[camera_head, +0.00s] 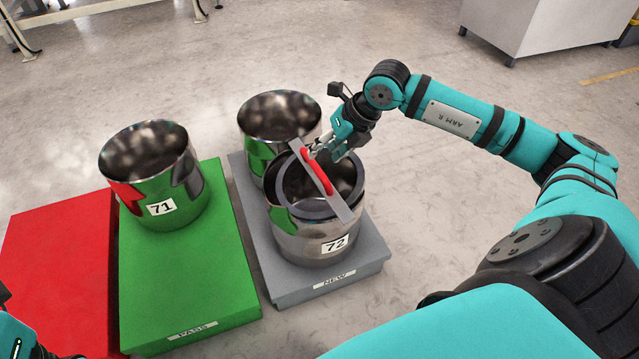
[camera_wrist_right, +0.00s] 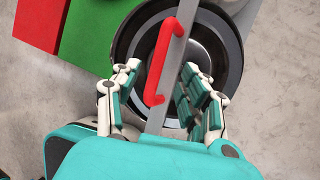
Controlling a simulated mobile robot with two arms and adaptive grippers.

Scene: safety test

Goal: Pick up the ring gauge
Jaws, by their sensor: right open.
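The ring gauge shows as a flat grey bar with a red handle (camera_head: 318,174) lying across the mouth of the metal cylinder marked 72 (camera_head: 305,240). A dark grey ring (camera_head: 288,203) sits under the bar at the cylinder's mouth. My right gripper (camera_head: 322,150) is open at the handle's far end. In the right wrist view its fingers (camera_wrist_right: 160,72) stand on either side of the red handle (camera_wrist_right: 164,62), with gaps to it. Of my left gripper (camera_head: 18,335), only a part shows at the lower left edge; its fingertips are out of frame.
Cylinder 72 and another open metal cylinder (camera_head: 278,115) stand on the grey platform marked NEW (camera_head: 325,285). Cylinder 71 (camera_head: 155,180) stands on the green platform marked PASS (camera_head: 190,280). A red platform (camera_head: 60,265) is at the left. Floor to the right of the grey platform is clear.

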